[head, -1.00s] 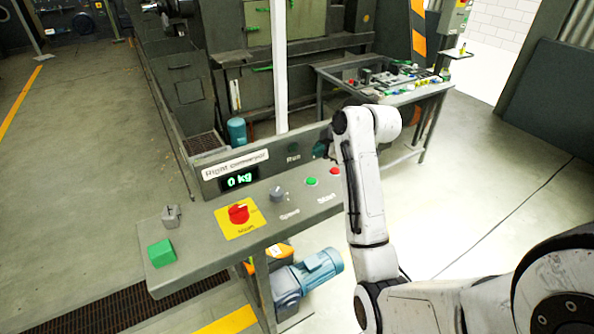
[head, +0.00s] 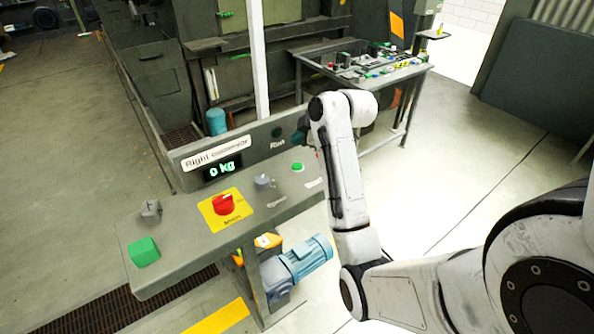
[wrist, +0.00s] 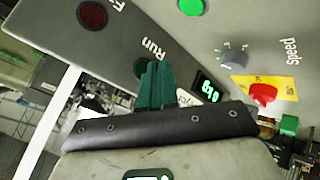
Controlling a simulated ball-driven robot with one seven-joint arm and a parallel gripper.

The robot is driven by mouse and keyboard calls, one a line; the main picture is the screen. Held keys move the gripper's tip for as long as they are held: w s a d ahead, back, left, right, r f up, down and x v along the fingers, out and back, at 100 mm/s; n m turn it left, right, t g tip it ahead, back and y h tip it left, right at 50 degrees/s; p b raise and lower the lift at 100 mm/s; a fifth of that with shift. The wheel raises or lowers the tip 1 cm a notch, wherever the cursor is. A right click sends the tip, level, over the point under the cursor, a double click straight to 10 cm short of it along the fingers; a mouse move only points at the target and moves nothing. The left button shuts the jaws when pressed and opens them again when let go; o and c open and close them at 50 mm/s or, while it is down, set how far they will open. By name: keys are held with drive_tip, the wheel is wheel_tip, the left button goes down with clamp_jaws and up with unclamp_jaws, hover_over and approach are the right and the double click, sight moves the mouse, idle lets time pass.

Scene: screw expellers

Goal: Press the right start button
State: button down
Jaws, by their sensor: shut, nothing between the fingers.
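The right conveyor's console (head: 185,262) stands at the centre left in the head view. The green start button (head: 297,167) sits on its top, to the right of the speed knob (head: 264,182). The green button (wrist: 191,7) also shows at the top edge of the wrist view. In the wrist view my gripper (wrist: 154,68) is shut and empty, its dark green fingers together before the upright panel by the "Run" label, apart from the green button. In the head view my arm hides most of the gripper and the console's right end.
A red switch (head: 224,204) on a yellow plate, a grey knob (head: 150,211) and a green block (head: 144,251) are on the console. The display (head: 223,168) reads 0 kg. A white post (head: 259,60) stands behind. A cluttered table (head: 362,68) is beyond my arm.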

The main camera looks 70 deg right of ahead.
drive_tip(key=b, duration=0.3)
hover_over(299, 167)
wheel_tip(299, 167, down, 4)
drive_tip(key=shift+s+f, duration=0.1)
drive_tip(key=shift+f, duration=0.05)
drive_tip(key=shift+f+b, duration=0.45)
drive_tip(key=shift+f, duration=0.45)
drive_tip(key=shift+f, duration=0.2)
idle(0.9)
drive_tip(key=shift+f, duration=0.2)
drive_tip(key=shift+a+f, duration=0.1)
drive_tip(key=shift+f, duration=0.35)
idle(0.9)
drive_tip(key=shift+r, duration=0.1)
drive_tip(key=shift+r+p, duration=0.75)
drive_tip(key=shift+r, duration=0.05)
